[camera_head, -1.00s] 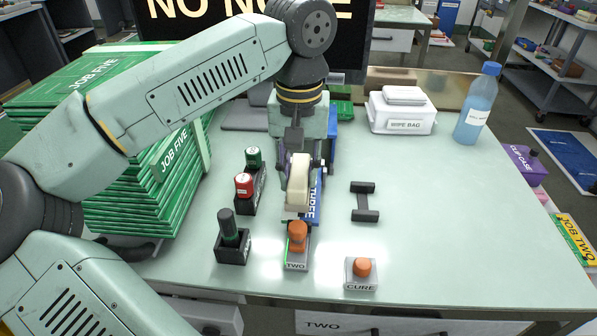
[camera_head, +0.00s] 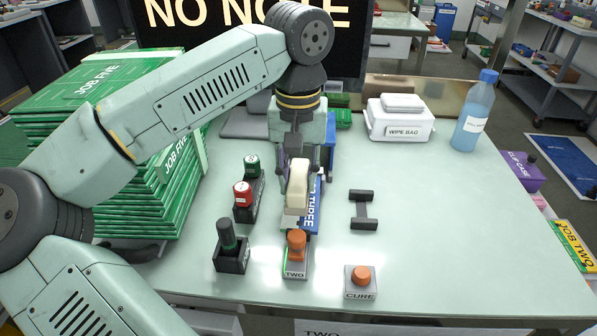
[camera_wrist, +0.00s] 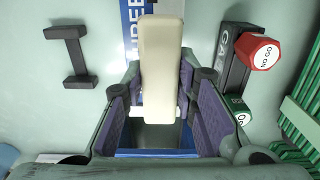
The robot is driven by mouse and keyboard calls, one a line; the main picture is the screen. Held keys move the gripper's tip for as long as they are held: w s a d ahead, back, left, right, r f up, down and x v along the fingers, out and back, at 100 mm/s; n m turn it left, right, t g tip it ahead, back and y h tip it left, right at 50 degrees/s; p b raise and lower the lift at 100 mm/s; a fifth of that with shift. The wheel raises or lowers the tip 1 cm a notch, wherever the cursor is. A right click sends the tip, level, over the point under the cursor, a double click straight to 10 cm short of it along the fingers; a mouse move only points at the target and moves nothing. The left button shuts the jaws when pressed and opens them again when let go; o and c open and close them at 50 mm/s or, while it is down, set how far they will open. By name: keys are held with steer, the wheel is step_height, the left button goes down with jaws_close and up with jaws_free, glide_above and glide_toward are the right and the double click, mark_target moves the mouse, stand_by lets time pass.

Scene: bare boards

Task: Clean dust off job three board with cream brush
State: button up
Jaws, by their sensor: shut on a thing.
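My gripper (camera_head: 297,170) is shut on the cream brush (camera_head: 298,190), which hangs between its fingers in the middle of the table. The wrist view shows the brush (camera_wrist: 161,65) as a long cream block between the purple finger pads. Below it lies the blue job three board (camera_head: 312,208), with part of its white "THREE" lettering showing. The brush and gripper hide much of the board, and I cannot tell whether the bristles touch it. Any dust on it is too small to make out.
An orange-topped stamp (camera_head: 296,245) marked "TWO" stands in front, with the CURE button (camera_head: 361,279) to its right. Red (camera_head: 242,194) and dark (camera_head: 228,237) stamps stand left. A black H-shaped rest (camera_head: 363,210) lies right. Green boards (camera_head: 150,190) are stacked left.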

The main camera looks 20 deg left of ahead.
steer(key=shift+s+d, duration=0.15)
steer(key=shift+s, duration=0.4)
steer(key=shift+s+d, duration=0.15)
steer(key=shift+s, duration=0.4)
steer(key=shift+w, duration=0.2)
stand_by(0.4)
steer(key=shift+w+a, duration=0.2)
steer(key=shift+w, duration=0.45)
steer(key=shift+w+a, duration=0.2)
steer(key=shift+w, duration=0.4)
steer(key=shift+s+f, duration=0.1)
steer(key=shift+s, duration=0.1)
steer(key=shift+s+d, duration=0.2)
steer(key=shift+s, duration=0.45)
steer(key=shift+r, duration=0.2)
steer(key=shift+s+d+b, duration=0.2)
steer(key=shift+s+b, duration=0.1)
steer(key=shift+s, duration=0.3)
